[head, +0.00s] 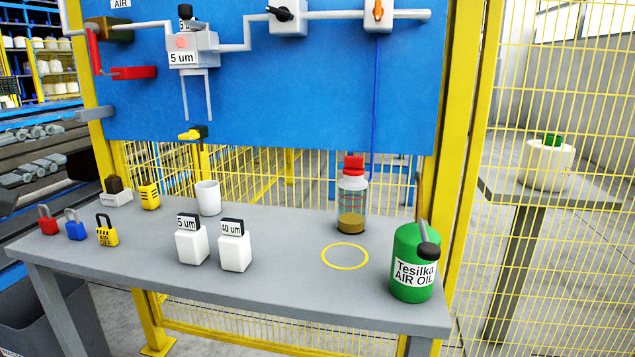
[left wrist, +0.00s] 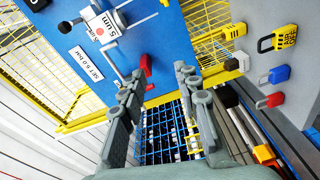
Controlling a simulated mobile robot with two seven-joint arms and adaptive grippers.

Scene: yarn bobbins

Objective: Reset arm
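My left gripper (left wrist: 160,74) shows in the left wrist view with its two grey fingers well apart and nothing between them. Beyond the fingers are the blue panel (left wrist: 160,28) and a blue grid (left wrist: 165,138). The padlocks on the grey table lie to the right of the fingers: yellow (left wrist: 284,38), blue (left wrist: 279,74) and red (left wrist: 270,101). The fingers touch none of them. In the head view I cannot make out my left gripper clearly. My right gripper is in neither view.
On the table (head: 290,290) stand a white cup (head: 208,197), two white filter bowls (head: 191,245) (head: 234,251), a red-capped bottle (head: 352,200) and a green oil can (head: 413,270). A yellow ring (head: 345,256) marks bare tabletop. Pipework with valves (head: 288,16) sticks out from the panel.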

